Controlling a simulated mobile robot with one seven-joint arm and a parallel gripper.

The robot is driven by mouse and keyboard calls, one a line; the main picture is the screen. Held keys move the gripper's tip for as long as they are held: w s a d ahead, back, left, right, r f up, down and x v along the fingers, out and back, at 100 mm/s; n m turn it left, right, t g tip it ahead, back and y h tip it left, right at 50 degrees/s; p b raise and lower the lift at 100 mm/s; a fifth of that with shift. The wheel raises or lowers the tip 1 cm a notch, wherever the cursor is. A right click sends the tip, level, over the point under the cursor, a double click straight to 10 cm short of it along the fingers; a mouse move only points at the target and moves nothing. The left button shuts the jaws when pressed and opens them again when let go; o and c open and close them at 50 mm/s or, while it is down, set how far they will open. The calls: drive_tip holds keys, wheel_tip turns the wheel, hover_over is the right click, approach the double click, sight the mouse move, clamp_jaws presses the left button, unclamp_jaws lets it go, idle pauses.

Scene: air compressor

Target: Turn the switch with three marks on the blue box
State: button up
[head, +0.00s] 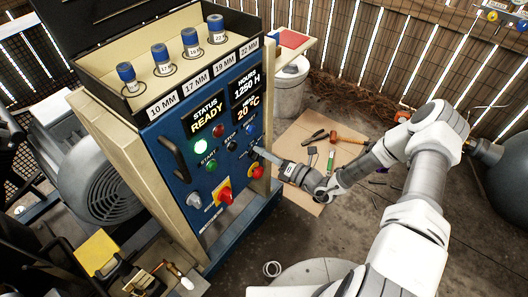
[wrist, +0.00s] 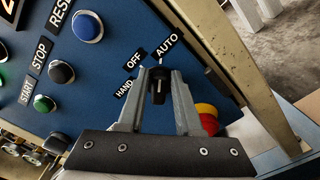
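The blue box (head: 180,148) is the compressor's control panel. Its three-mark switch is a black knob (wrist: 158,86) with labels HAND (wrist: 124,88), OFF (wrist: 133,61) and AUTO (wrist: 167,46). My gripper (wrist: 160,76) is at the switch, one finger on each side of the knob. Narrow gaps seem to show between fingers and knob; contact is not clear. Which mark the knob points to is hard to tell. In the head view my gripper (head: 257,150) reaches the panel's right side from the right, and mostly hides the knob.
A red-and-yellow emergency button (wrist: 207,117) sits close to my right finger. A blue button (wrist: 87,27), black stop button (wrist: 61,72) and green start button (wrist: 44,103) are to the left. A red rotary switch (head: 225,195) is lower on the panel. Tools lie on cardboard (head: 345,153).

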drive_tip(key=shift+o, duration=1.3)
drive_tip(key=p+v, duration=0.2)
drive_tip(key=v, duration=1.5)
drive_tip(key=shift+s+d, duration=0.15)
drive_tip(key=s+r+n+g+h+p, duration=0.1)
drive_tip(key=s+r+n+h+p, duration=0.3)
drive_tip(key=r+n, duration=0.8)
drive_tip(key=s+r+n+g+h+p, duration=0.2)
drive_tip(key=s+r+n+h+p, duration=0.3)
drive_tip(key=r+n, duration=0.7)
drive_tip(key=s+r+n+g+h+p, duration=0.2)
drive_tip(key=s+r+n+h+p, duration=0.3)
drive_tip(key=r, duration=2.1)
drive_tip(key=s+n, duration=0.1)
drive_tip(key=n, duration=0.5)
drive_tip(key=shift+a+r+n, duration=0.25)
drive_tip(key=shift+r+n, duration=0.15)
